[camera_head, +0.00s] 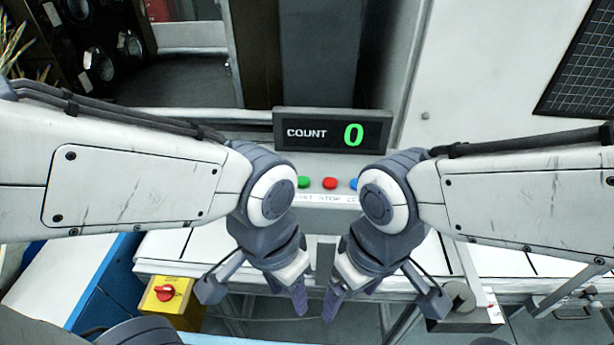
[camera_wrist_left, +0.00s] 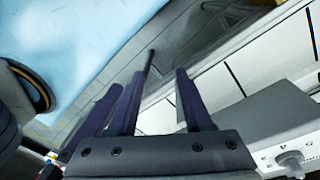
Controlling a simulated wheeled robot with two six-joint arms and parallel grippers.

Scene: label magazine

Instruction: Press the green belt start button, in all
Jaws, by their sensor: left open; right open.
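The green button (camera_head: 304,182) is on a grey panel (camera_head: 318,164) below the count display, partly beside my left wrist joint. A red button (camera_head: 330,183) and a partly hidden blue button (camera_head: 354,184) sit to its right. My left gripper (camera_head: 301,300) points down in front of the panel, apart from the buttons. In the left wrist view its fingers (camera_wrist_left: 160,100) are spread and empty. My right gripper (camera_head: 335,305) also hangs down, close to the left one, open with nothing seen in it. The label strip under the buttons is partly covered by my arms.
A count display (camera_head: 332,131) reads 0 above the buttons. A white conveyor surface (camera_head: 200,246) runs below the panel. A yellow box with a red knob (camera_head: 166,293) is at the lower left. A blue cabinet (camera_head: 108,285) stands further left.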

